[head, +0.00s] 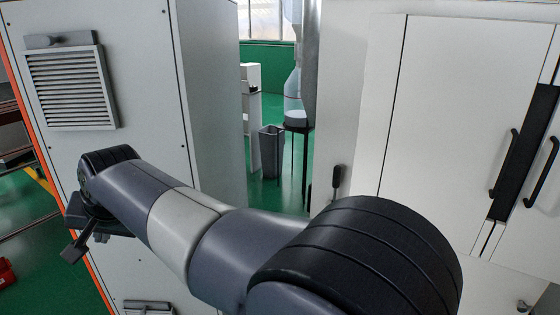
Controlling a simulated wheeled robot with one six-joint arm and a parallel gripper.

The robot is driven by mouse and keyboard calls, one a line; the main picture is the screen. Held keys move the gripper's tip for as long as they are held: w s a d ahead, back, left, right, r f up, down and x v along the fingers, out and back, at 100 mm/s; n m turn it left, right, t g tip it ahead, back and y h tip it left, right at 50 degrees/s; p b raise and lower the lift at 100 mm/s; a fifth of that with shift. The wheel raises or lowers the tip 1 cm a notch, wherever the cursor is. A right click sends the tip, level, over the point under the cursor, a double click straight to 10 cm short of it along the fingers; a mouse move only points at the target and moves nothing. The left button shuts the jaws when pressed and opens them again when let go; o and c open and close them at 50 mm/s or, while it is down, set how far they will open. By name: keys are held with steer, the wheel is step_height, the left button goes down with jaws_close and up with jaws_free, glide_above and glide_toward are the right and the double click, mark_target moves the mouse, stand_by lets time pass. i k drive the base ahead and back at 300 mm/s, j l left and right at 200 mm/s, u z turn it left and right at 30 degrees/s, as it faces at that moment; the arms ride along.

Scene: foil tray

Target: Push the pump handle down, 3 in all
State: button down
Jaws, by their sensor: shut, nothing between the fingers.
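I cannot make out a pump or a pump handle in the head view. My arm reaches from the lower right across to the left. My gripper (76,250) hangs below the wrist at the far left, in front of a white cabinet. Its fingers are dark and small in view, and look shut with nothing held. My arm hides part of the cabinet fronts and the floor behind it.
A white cabinet (215,110) with a vent grille (72,88) stands at left. White cupboards (440,120) with black handles stand at right. Between them, a gap of green floor holds a grey bin (271,152) and a large bottle (293,100) on a dark stool. A red object (6,272) lies lower left.

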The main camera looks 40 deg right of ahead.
mark_target(337, 170)
steer(key=i+z, duration=0.2)
steer(key=z, duration=0.2)
steer(key=i+z, duration=0.2)
steer(key=z, duration=0.2)
steer(key=i+j+z, duration=0.2)
steer(key=z, duration=0.2)
steer(key=i+z, duration=0.2)
steer(key=z, duration=0.2)
steer(key=i+j+z, duration=0.1)
steer(key=z, duration=0.3)
steer(key=i+j+z, duration=0.2)
steer(key=z, duration=0.2)
steer(key=i+j+z, duration=0.2)
steer(key=z, duration=0.2)
